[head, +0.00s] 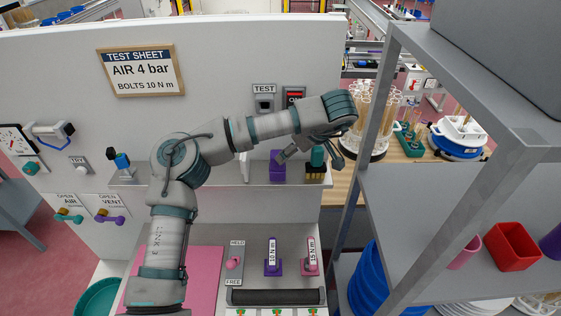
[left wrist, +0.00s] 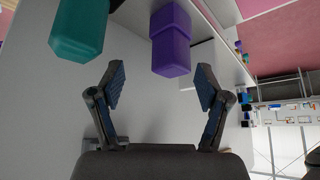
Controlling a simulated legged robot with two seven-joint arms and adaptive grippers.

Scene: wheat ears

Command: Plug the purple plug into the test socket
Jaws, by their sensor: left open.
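The purple plug (head: 277,166) stands on the narrow shelf on the grey panel, partly behind my gripper. My left gripper (head: 310,157) is above that shelf, at its right end. In the left wrist view, the purple plug (left wrist: 171,42) is a two-part block just beyond the gap between my open fingertips (left wrist: 160,86), right of the gap's middle. The fingers hold nothing. My right gripper is in neither view.
A teal block (head: 317,157) is right of the purple plug; it also shows in the left wrist view (left wrist: 78,28), near the left finger. A red-marked unit (head: 293,97) is beside the socket. A grey rack (head: 440,195) stands to the right.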

